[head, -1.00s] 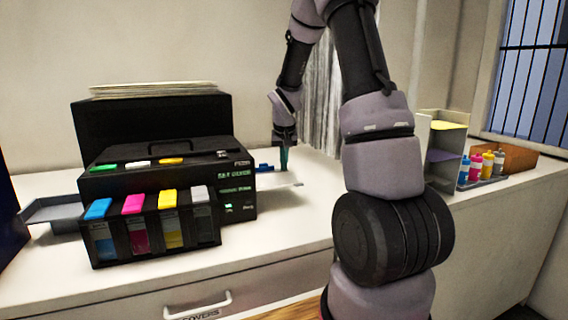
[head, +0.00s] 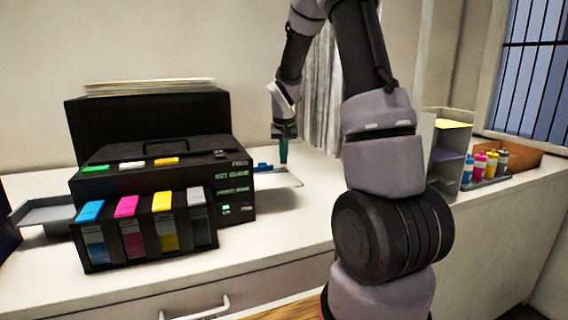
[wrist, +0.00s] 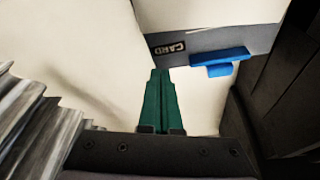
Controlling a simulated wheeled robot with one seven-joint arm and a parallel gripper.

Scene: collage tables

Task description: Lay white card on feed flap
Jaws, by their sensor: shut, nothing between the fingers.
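The feed flap (head: 284,182) juts from the right side of the black printer. In the wrist view it is a grey strip (wrist: 200,42) with a CARD label and a blue guide (wrist: 220,60). A pale white sheet, seemingly the white card (wrist: 205,12), lies flat on the flap beyond the label; its far part is cut off by the frame. My gripper (head: 284,160) has green fingers pointing down over the flap's area. In the wrist view my gripper (wrist: 160,75) is shut and empty, apart from the card.
The black printer (head: 150,190) stands left of my gripper, with coloured cartridges in front. A grey shelf rack (head: 450,150) and coloured bottles (head: 480,165) stand at right. The white counter (head: 290,220) is clear in front of the flap.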

